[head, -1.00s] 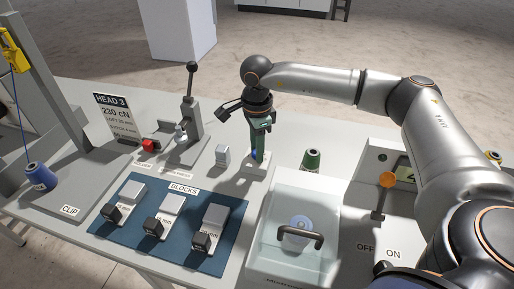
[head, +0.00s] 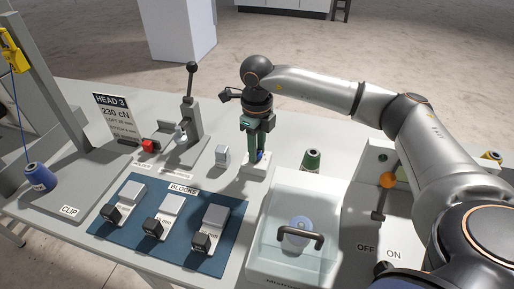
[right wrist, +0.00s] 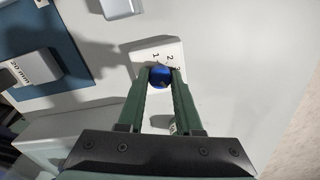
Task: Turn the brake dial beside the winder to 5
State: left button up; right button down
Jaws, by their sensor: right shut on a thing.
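The brake dial is a round blue knob (right wrist: 160,76) on a small white plate (right wrist: 145,52) marked with 1, 2 and 3; other marks are hidden by the fingers. In the head view a bit of the blue knob (head: 261,155) shows by the fingertips, and its plate (head: 256,171) lies on the table. My right gripper (head: 256,153) points down from above. Its two green fingers (right wrist: 161,80) are shut on the knob, one on each side. I cannot read which number the dial is set to. My left gripper is not in view.
A clear-lidded box (head: 268,238) with a black handle stands in front of the dial. A green spool (head: 312,160) is to its right, a small grey block (head: 222,156) to its left. A blue mat (head: 133,229) holds several blocks. A black-knobbed lever (head: 192,90) stands behind left.

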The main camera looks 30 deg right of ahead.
jog(key=m, duration=0.5)
jog(key=shift+w+r, duration=0.1)
jog(key=shift+m, duration=0.4)
jog(key=c, duration=0.6)
grip_release()
notch_tip(320, 180, up, 12)
jog(key=shift+r, duration=0.2)
dwell(0.6)
